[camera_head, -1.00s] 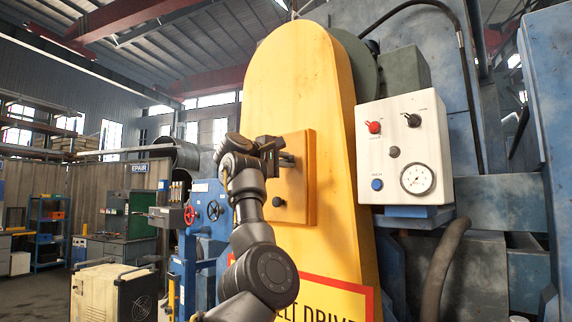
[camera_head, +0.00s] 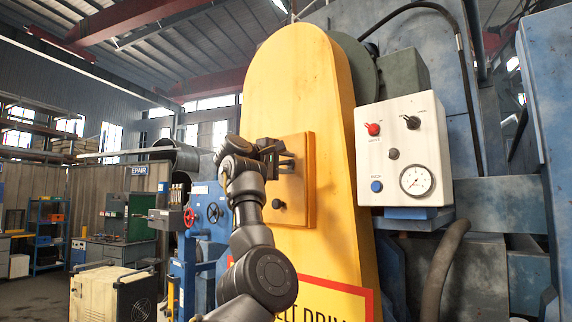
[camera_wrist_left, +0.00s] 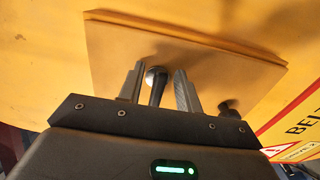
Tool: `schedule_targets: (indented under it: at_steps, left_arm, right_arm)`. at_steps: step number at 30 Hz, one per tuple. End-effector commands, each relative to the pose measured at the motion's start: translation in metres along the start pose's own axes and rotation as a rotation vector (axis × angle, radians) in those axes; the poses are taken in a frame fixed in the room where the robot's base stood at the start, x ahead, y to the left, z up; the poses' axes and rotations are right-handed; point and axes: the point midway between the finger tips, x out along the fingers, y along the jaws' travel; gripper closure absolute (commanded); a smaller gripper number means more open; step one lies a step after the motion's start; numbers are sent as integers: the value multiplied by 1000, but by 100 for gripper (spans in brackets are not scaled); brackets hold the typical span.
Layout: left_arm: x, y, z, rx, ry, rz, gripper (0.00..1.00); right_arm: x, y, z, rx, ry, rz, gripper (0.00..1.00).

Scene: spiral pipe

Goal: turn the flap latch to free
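The yellow flap (camera_head: 297,188) is a square plate, looking closed against the yellow belt guard (camera_head: 300,75); it also shows in the left wrist view (camera_wrist_left: 215,70). The latch (camera_wrist_left: 156,86), a dark handle with a rounded grey end, stands between the fingers of my left gripper (camera_wrist_left: 158,88). The fingers are open, one on each side of it, with narrow gaps visible. In the head view my left gripper (camera_head: 285,162) is at the flap's upper left and hides the latch. A dark knob (camera_head: 277,203) is low on the flap. My right gripper is out of view.
A white control box (camera_head: 405,148) with knobs and a gauge is right of the guard. A bent dark hose (camera_head: 440,270) hangs below it.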

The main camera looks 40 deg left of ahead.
Motion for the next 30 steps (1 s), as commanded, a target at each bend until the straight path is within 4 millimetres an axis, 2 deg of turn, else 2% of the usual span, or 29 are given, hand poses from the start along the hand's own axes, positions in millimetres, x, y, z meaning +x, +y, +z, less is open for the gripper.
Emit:
schedule_targets:
  at_steps: [4, 7, 15, 21, 30]
  left_arm:
    - [-3, -1, 0, 0, 1, 1, 65]
    - [-13, -3, -1, 0, 2, 3, 65]
    - [-66, -5, -1, -1, 3, 4, 65]
    - [-97, -3, -1, 0, 2, 2, 65]
    - [-108, 0, 0, 0, 0, -1, 65]
  right_arm:
    - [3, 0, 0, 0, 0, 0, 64]
    - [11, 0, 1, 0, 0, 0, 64]
    - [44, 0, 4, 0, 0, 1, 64]
    - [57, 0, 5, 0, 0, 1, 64]
    - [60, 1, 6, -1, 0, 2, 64]
